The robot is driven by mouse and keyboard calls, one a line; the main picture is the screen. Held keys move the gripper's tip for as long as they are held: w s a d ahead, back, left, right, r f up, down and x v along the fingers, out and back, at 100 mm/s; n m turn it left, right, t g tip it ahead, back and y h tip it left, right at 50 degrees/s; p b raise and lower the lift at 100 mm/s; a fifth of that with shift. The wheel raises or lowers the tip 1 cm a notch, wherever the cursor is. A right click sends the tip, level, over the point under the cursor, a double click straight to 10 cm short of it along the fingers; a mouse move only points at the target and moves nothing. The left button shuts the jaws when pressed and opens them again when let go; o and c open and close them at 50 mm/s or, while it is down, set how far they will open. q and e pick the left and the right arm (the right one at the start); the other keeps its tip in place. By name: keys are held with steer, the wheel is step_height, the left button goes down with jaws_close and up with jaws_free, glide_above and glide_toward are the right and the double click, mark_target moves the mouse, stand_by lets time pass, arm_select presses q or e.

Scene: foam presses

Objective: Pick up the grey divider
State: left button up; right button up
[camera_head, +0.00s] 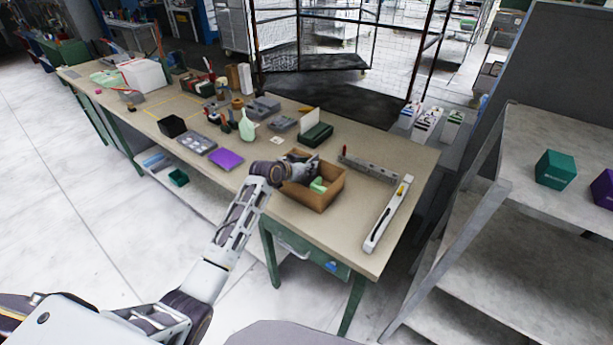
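My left arm reaches up from the lower left, and its dark gripper (312,167) is over the open brown cardboard box (318,202) on the workbench. The fingers are small and dark at the box's far side, so I cannot tell whether they are open or shut, or whether they hold anything. A light green piece (318,186) shows inside the box, below the gripper. I cannot make out a grey divider for certain; part of the box's inside is hidden by the gripper. My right gripper is not in view.
The workbench (345,228) holds a long grey metal bar (368,167), a white level (388,214), a dark green box (316,134), a purple pad (226,159) and a grey compartment tray (195,143). A shelf (565,130) stands at the right.

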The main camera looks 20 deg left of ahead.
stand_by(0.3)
arm_select(q)
jaws_close()
steer(key=shift+r, duration=0.2)
step_height(320, 180, up, 18)
steer(key=b, duration=0.1)
steer(key=shift+f, duration=0.2)
stand_by(0.5)
stand_by(0.4)
